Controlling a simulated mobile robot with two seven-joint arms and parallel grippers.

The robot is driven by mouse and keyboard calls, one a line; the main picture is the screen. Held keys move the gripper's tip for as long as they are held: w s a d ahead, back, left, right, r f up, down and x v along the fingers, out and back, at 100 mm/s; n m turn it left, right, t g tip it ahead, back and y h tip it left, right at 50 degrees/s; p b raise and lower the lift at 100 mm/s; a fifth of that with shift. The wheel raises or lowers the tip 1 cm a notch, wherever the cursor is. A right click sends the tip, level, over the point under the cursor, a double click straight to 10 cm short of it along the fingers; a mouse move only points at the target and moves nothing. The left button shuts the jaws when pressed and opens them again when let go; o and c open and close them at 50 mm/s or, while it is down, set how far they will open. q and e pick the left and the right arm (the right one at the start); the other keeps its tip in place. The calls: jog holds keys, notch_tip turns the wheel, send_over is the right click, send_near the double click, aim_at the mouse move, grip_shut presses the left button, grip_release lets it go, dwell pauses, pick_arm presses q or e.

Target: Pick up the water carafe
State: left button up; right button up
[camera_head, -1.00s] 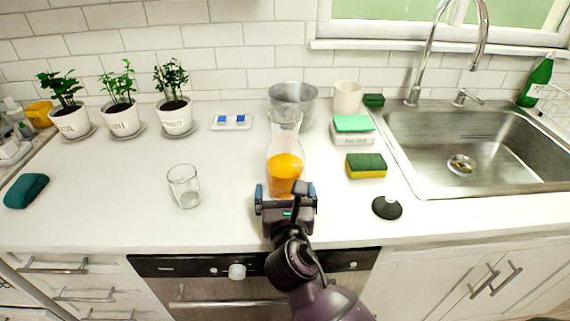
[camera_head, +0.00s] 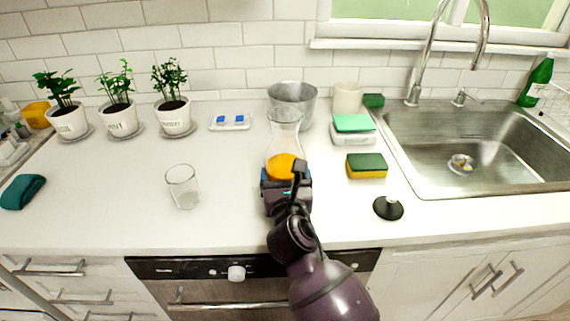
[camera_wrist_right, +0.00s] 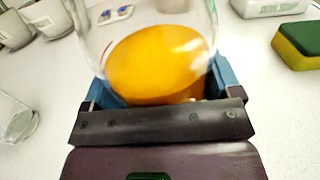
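The water carafe (camera_head: 284,133) is clear glass with orange liquid in its lower part. It stands upright on the white counter in the middle of the head view. My right gripper (camera_head: 286,176) is at the carafe's near side, low on its body. In the right wrist view the carafe (camera_wrist_right: 155,60) fills the space between the blue fingers of the gripper (camera_wrist_right: 160,88), one on each side of the glass. The fingers are apart around it; a firm grip is not visible. The fingertips are partly hidden behind the carafe. My left gripper is out of view.
An empty glass (camera_head: 183,187) stands left of the carafe, and a metal pot (camera_head: 293,98) is close behind it. A yellow-green sponge (camera_head: 366,166) and a black stopper (camera_head: 388,208) lie to the right, before the sink (camera_head: 470,190). The counter left of the glass is mostly clear.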

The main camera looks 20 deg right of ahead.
jog(key=c, duration=0.4)
jog(key=shift+r, duration=0.1)
jog(key=shift+c, duration=1.1)
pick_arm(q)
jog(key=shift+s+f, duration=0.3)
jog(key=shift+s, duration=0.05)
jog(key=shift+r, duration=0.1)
pick_arm(e)
jog(key=shift+r, duration=0.15)
